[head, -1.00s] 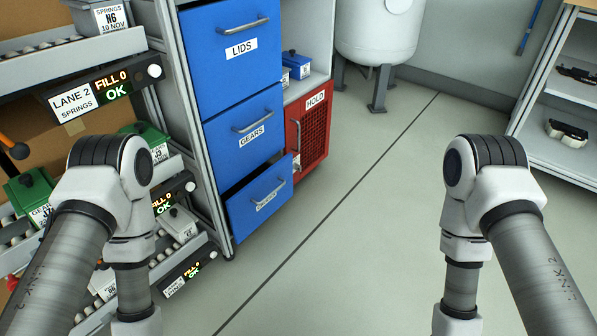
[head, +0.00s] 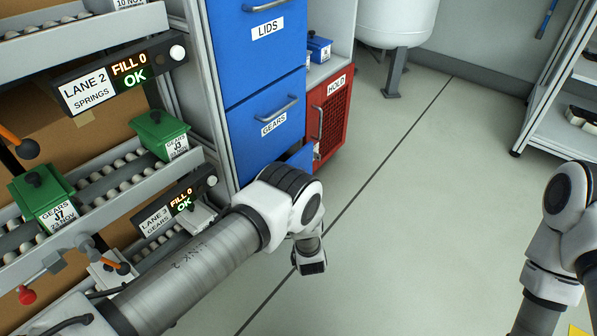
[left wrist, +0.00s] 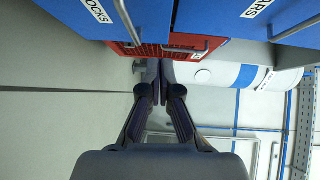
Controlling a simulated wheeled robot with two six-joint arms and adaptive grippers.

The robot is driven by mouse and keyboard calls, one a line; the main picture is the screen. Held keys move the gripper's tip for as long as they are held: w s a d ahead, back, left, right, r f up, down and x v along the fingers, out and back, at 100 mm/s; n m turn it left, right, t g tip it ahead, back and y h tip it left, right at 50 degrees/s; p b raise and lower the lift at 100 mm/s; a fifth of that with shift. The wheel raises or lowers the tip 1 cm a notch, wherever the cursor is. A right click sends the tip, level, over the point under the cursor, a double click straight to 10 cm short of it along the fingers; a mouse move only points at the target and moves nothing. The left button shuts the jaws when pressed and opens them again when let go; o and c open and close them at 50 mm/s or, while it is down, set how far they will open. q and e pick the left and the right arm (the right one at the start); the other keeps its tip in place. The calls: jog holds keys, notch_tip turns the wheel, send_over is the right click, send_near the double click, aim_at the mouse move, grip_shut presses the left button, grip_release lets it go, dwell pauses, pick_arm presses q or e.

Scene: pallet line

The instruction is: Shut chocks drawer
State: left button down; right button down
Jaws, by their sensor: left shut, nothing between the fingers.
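The chocks drawer (head: 301,157) is the lowest blue drawer of the cabinet. In the head view my left arm hides most of it, and only a strip shows below the gears drawer. In the left wrist view its blue front (left wrist: 135,18), with a label partly cut off, is at the upper left, and a grey gap beside it shows it standing out from the cabinet. My left gripper (left wrist: 158,88) is shut and empty, in front of the cabinet and apart from the drawer front. My right gripper is out of view; only the right arm shows.
The gears drawer (head: 262,140) and lids drawer (head: 250,50) above look closed. A red hold cabinet (head: 333,118) stands to the right. A roller rack with green boxes (head: 160,135) is on the left. The floor (head: 420,200) to the right is open.

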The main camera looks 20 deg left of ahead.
pick_arm(q)
jog(key=d, duration=0.2)
jog(key=b, duration=0.6)
send_near(293, 161)
jog(key=w+d+f, duration=0.1)
jog(key=w+d, duration=0.1)
jog(key=w, duration=0.2)
jog(key=a, duration=0.1)
jog(key=w+a, duration=0.1)
jog(key=a, duration=0.1)
jog(key=shift+w+t+y+b, duration=0.15)
jog(key=shift+t+y+b, duration=0.15)
jog(key=shift+b, duration=0.05)
jog(key=shift+w+a+r, duration=0.1)
jog(key=shift+w+a, duration=0.1)
jog(key=shift+a, duration=0.45)
jog(key=a, duration=0.1)
jog(key=w+a+b, duration=0.1)
jog(key=a, duration=0.2)
jog(key=shift+w+a+r+b, duration=0.15)
jog(key=shift+w+r+b, duration=0.05)
jog(key=shift+w+b, duration=0.15)
